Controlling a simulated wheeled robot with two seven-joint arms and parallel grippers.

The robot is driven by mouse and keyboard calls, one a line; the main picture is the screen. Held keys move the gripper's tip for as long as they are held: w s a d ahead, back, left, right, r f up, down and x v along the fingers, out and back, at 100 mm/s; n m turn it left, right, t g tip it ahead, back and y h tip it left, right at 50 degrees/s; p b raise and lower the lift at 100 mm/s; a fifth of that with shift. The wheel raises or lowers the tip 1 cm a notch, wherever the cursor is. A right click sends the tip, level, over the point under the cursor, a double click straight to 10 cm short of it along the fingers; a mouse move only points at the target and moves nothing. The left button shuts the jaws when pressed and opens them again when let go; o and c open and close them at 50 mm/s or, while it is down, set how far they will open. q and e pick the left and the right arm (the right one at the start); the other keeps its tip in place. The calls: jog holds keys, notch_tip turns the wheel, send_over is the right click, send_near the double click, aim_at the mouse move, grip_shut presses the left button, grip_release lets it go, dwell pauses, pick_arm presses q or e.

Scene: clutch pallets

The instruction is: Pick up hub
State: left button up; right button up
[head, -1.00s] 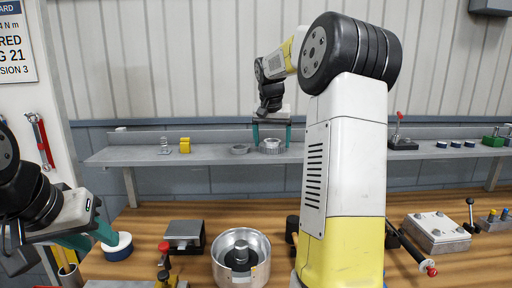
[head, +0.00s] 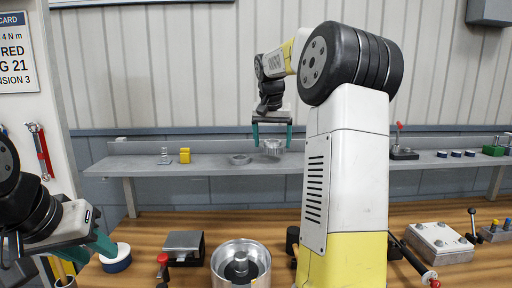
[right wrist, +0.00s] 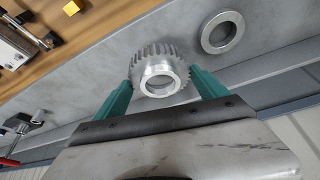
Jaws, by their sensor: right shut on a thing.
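The hub (head: 273,149) is a silver toothed metal ring with a raised collar and a round bore. My right gripper (head: 272,143) is shut on it, with one teal finger on each side. In the head view the hub is just above the grey shelf (head: 340,162). In the right wrist view the hub (right wrist: 158,72) sits between the teal fingertips (right wrist: 161,84) with its bore facing the camera. My left gripper (head: 98,250) is at the lower left, beside a blue and white round piece (head: 117,258); its jaw opening is unclear.
A flat metal ring (head: 240,159) lies on the shelf left of the hub. A yellow block (head: 185,156) is further left. A silver round housing (head: 241,266) stands on the wooden bench. A metal plate block (head: 438,242) is at right. My right arm hides the middle bench.

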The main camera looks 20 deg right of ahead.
jog(key=s+a+r, duration=0.1)
jog(key=s+a, duration=0.4)
jog(key=s, duration=0.9)
jog(key=shift+s+a+r, duration=0.15)
jog(key=shift+a+r, duration=0.05)
